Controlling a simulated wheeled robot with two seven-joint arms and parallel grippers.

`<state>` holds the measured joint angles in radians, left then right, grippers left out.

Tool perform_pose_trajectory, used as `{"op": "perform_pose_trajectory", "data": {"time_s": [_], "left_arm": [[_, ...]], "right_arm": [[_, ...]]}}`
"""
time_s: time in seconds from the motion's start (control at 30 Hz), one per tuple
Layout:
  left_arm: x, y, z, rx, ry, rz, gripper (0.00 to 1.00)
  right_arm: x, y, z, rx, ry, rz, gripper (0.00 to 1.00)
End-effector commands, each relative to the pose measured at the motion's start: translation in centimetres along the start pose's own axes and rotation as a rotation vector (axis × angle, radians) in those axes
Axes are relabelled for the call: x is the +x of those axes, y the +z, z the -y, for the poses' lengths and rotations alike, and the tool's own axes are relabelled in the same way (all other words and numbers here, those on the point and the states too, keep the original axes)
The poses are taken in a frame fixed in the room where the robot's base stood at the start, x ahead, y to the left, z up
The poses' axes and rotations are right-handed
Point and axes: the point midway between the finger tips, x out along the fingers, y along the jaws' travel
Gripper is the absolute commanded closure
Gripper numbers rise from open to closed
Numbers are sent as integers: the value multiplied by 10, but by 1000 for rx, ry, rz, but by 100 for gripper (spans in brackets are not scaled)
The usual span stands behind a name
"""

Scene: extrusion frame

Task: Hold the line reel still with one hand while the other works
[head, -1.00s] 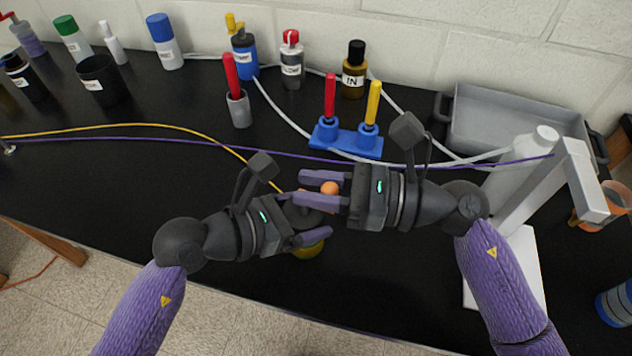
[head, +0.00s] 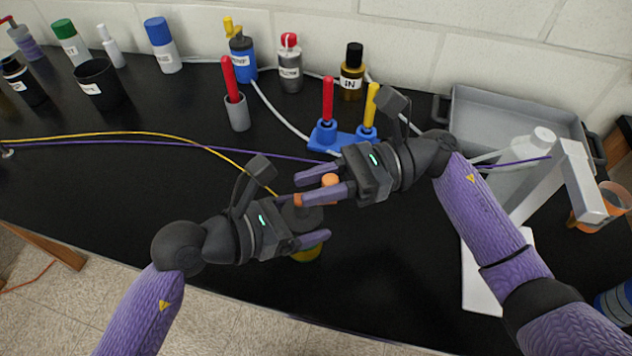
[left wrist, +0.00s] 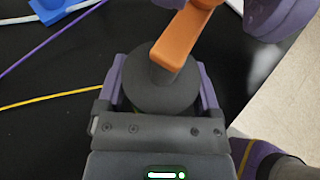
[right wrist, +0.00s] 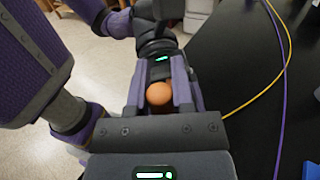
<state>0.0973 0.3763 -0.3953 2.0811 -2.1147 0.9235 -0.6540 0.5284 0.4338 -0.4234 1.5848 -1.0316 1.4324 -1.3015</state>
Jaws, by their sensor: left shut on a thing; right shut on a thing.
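The line reel (head: 306,219) is a dark round body with a yellow-green lower part (head: 308,253), near the bench's front edge. Its orange crank (left wrist: 182,42) lies across the top in the left wrist view. My left gripper (head: 304,224) is shut around the reel body, a finger on each side of the dark hub (left wrist: 148,92). My right gripper (head: 322,186) is shut on the orange crank knob (head: 330,181), which also shows between its fingers in the right wrist view (right wrist: 159,95). The grippers hide much of the reel.
A yellow line (head: 180,138) runs from the left toward the reel, and a purple line (head: 120,141) crosses the bench. Bottles, a blue stand (head: 340,139) and a grey tray (head: 515,115) are behind. A white stand (head: 572,165) is at right.

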Motion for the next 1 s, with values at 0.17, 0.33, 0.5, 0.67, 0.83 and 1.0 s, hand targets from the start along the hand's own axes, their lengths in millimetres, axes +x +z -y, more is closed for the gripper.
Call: {"op": "perform_pose_trajectory", "data": {"time_s": [0.17,0.33,0.5,0.67,0.83,1.0], "left_arm": [[0,1,1,0,-2,3,83],[0,1,1,-1,-2,3,83],[0,1,1,-1,-2,3,83],[0,1,1,-1,-2,3,83],[0,1,0,-1,-2,3,83],[0,1,0,-1,-1,3,83]], "right_arm": [[-1,-1,3,2,101,-1,100],[-1,-1,4,2,169,-2,100],[-2,-1,4,2,205,-1,100],[-2,-1,4,2,216,-1,100],[-2,-1,4,2,217,-1,100],[-2,0,4,2,216,-1,65]]}}
